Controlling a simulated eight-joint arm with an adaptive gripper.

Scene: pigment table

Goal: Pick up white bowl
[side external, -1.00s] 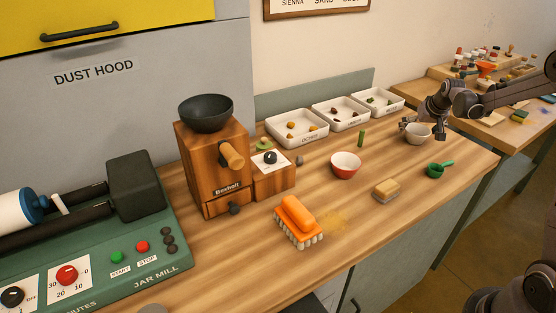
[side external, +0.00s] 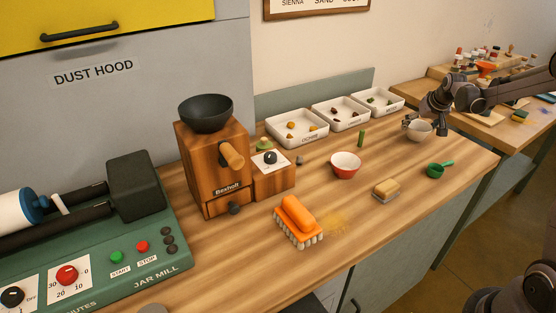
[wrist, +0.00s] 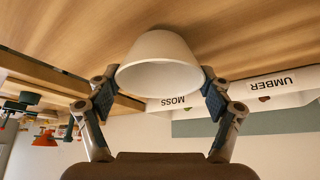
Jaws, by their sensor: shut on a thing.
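The white bowl (side external: 418,130) is at the right end of the wooden table, in front of the moss tray. My gripper (side external: 409,125) is shut on it from the left and back. In the wrist view, the white bowl (wrist: 160,62) sits between the two fingers of my gripper (wrist: 160,90), one on each side of its wall. Whether its base is clear of the table is hard to tell.
White trays (side external: 377,102) stand along the back. A red bowl with a white inside (side external: 345,165), a green scoop (side external: 437,170), a sponge (side external: 386,190) and an orange brush (side external: 298,222) lie on the table. A wooden mill (side external: 213,165) stands left. The front right is fairly clear.

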